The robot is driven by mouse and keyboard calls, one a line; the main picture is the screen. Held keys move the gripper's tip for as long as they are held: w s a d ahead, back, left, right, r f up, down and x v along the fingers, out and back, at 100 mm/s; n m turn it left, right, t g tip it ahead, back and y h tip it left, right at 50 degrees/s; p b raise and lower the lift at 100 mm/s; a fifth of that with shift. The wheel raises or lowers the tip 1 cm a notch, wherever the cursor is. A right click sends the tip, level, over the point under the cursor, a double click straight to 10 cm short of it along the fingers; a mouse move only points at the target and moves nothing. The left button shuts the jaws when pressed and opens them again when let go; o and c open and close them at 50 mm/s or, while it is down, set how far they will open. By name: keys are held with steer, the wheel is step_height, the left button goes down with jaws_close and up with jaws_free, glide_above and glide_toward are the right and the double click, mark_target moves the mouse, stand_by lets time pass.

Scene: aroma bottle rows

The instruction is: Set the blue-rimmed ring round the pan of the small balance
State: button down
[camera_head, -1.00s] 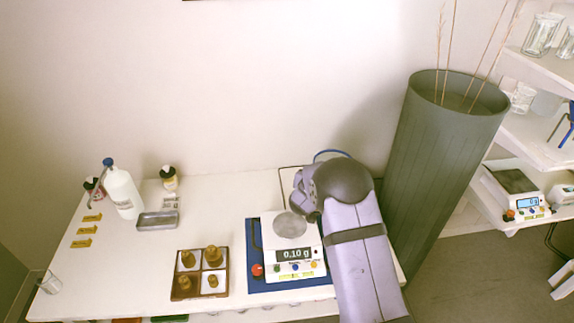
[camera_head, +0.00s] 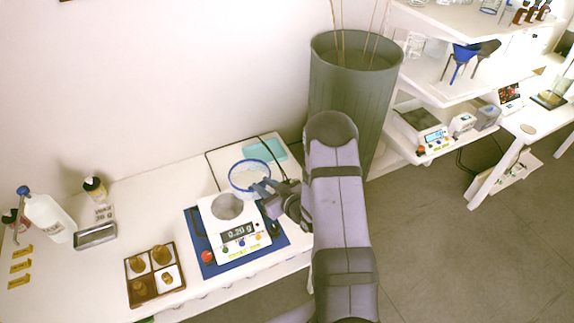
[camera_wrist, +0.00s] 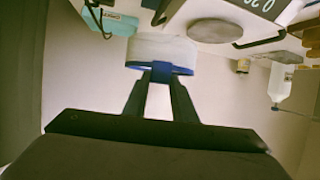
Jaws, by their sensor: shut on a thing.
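The ring (camera_head: 246,181), a pale translucent band with a blue rim, is held by my gripper (camera_head: 264,188), which is shut on its near right edge. In the wrist view the ring (camera_wrist: 163,50) sits at the tips of my two fingers (camera_wrist: 160,76). The small balance (camera_head: 232,235) is white, on a blue mat, and its display reads about 0.20 g. Its round grey pan (camera_head: 228,207) is bare. The ring is behind and right of the pan, apart from it. The pan also shows in the wrist view (camera_wrist: 215,31), right of the ring.
A brown tray (camera_head: 148,299) with several brass weights stands left of the balance. A turquoise item (camera_head: 266,150) lies behind the ring. A wash bottle (camera_head: 48,218) and a metal dish (camera_head: 95,236) are further left. A tall grey bin (camera_head: 350,90) stands at the back right.

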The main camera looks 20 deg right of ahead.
steer(key=s+a+r+n+y, duration=0.1)
steer(key=a+r+n+y, duration=0.1)
steer(key=a, duration=0.6)
steer(key=shift+s+a+r+g+y, duration=0.3)
steer(key=shift+s+r+g, duration=0.1)
steer(key=shift+f, duration=0.1)
steer(key=shift+f+b, duration=2.6)
steer(key=shift+f, duration=0.75)
steer(key=shift+f+b, duration=0.55)
steer(key=shift+f, duration=0.05)
steer(key=c, duration=1.4)
jaws_free()
